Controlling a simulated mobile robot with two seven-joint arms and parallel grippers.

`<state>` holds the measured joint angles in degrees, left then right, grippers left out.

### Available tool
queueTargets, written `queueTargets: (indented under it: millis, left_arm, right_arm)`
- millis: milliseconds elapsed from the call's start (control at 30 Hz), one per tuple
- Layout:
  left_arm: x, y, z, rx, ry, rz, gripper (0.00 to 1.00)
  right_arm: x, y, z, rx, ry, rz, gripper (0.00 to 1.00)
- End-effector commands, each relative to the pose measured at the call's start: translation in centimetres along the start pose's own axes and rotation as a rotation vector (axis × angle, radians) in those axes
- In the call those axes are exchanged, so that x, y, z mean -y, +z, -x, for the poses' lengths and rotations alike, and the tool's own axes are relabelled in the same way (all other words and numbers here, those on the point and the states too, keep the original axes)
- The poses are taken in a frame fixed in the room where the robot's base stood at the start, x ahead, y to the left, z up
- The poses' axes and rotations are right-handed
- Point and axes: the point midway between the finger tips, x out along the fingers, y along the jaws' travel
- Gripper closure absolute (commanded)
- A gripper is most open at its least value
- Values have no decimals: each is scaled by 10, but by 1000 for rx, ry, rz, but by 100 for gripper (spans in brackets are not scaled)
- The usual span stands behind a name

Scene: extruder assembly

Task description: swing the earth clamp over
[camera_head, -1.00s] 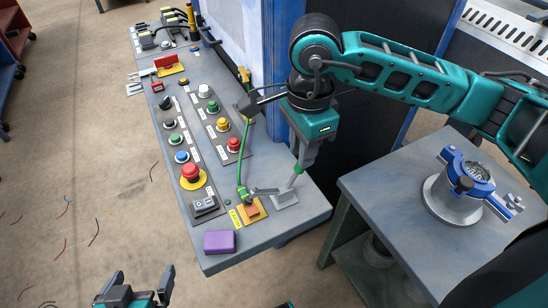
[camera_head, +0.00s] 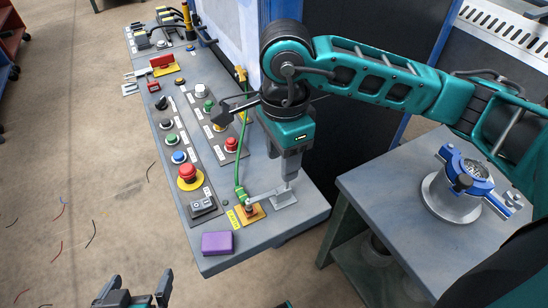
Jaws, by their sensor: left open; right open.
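The earth clamp is a grey bar (camera_head: 266,195) on a small grey plate (camera_head: 285,200) near the front right of the panel bench. Its left end lies at the orange block (camera_head: 252,216), where a green cable (camera_head: 238,165) comes down. I cannot tell whether the end touches the block's stud. My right gripper (camera_head: 290,178) is open, pointing down over the plate end of the bar, and hides that end. I cannot see clearly whether its fingers touch the clamp. My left gripper (camera_head: 138,284) is open and empty at the bottom edge, away from the bench.
A purple block (camera_head: 217,243) sits at the bench's front corner. Two button strips, with a red emergency button (camera_head: 188,172) and a rocker switch (camera_head: 203,206), lie left of the clamp. A side table (camera_head: 385,215) with a blue-ringed device (camera_head: 465,175) stands right.

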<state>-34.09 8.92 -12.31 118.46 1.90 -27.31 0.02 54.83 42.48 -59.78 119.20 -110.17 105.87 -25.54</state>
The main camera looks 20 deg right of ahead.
Motion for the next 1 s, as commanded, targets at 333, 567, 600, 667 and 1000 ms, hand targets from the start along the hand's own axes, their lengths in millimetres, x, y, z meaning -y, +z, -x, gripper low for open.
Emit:
queueTargets:
  millis: [333, 567, 600, 667, 1000]
  left_arm:
    - [0, -18, 12, 0, 0, 0, 0]
    - [-1, -30, 20, -1, 0, 0, 0]
    - [-1, -32, 21, -2, 0, 1, 0]
    - [-1, -34, 22, -2, 0, 2, 0]
    - [-3, -36, 21, -8, -1, 11, 0]
  right_arm:
    - [0, 0, 36, -1, -3, 0, 52]
    - [0, 0, 60, 0, -4, 1, 52]
    - [0, 0, 64, -1, -4, 1, 52]
    - [0, 0, 68, -1, -3, 1, 52]
    - [0, 0, 69, -1, -2, 1, 52]
